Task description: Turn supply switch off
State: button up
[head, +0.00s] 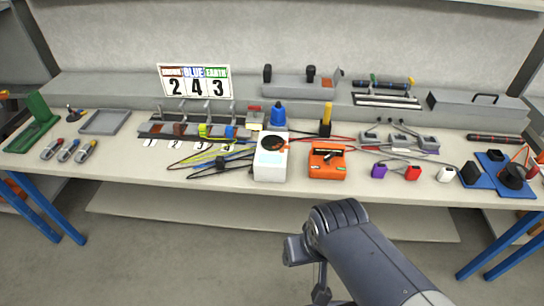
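No part is legibly marked as the supply switch, so I cannot tell which it is. An orange box (326,172) with a black lever-like part on top sits near the bench's front edge. To its left is a white box (270,172) with a dark and orange round top. A grey unit (285,88) with black upright knobs stands on the rear ledge. My arm rises from the bottom, in front of the bench and apart from these things.
Floor in front is clear.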

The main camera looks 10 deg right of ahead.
aim_at(256, 108)
jog(key=i, duration=0.9)
